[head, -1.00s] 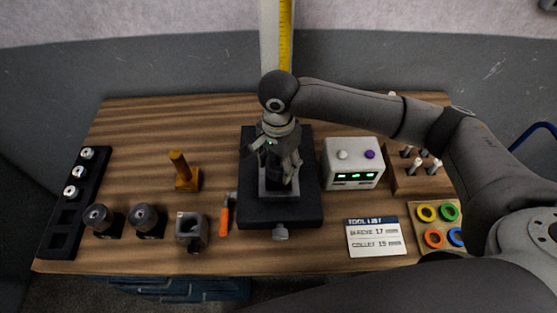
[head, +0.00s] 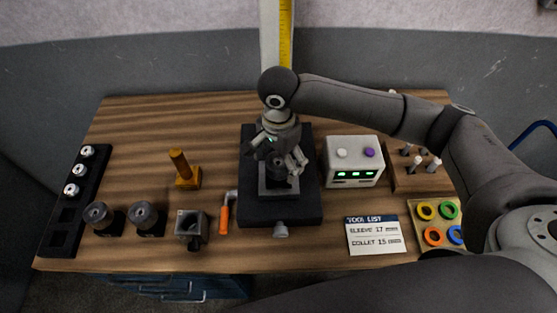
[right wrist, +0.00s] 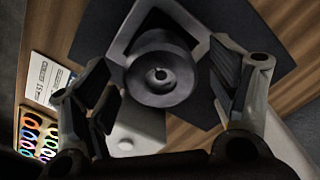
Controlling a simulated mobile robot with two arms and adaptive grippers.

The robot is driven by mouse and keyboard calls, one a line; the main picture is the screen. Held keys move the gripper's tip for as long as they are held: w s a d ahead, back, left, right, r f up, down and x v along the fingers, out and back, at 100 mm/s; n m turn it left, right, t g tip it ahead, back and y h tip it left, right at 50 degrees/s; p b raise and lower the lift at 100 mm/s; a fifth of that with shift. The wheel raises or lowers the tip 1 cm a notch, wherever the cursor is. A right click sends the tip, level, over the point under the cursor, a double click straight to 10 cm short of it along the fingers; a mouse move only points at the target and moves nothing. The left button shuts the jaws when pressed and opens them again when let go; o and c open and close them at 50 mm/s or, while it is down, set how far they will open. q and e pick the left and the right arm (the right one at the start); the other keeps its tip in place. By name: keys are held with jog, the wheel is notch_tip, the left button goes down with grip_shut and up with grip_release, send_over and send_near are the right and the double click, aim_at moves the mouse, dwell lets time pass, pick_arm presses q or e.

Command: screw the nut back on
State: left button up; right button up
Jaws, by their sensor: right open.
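My right gripper (head: 278,165) hangs over the black fixture plate (head: 255,209) at the middle of the bench. In the right wrist view the gripper (right wrist: 166,95) is open, with one finger on each side of a round dark nut-like part (right wrist: 160,72). That part has a small hole at its centre, sits upright inside a grey square frame (right wrist: 117,50) and looks clear of both fingers. I cannot tell how far it is threaded on. In the head view the gripper partly hides it. My left gripper is not in view.
A grey control box (head: 354,176) stands close right of the fixture. An orange-handled wrench (head: 225,217), a grey block (head: 190,228), two dark round holders (head: 147,219) and an amber post (head: 182,171) lie left. A tool list card (head: 375,238) lies front right.

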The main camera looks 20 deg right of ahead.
notch_tip(320, 180, up, 11)
dwell(0.3)
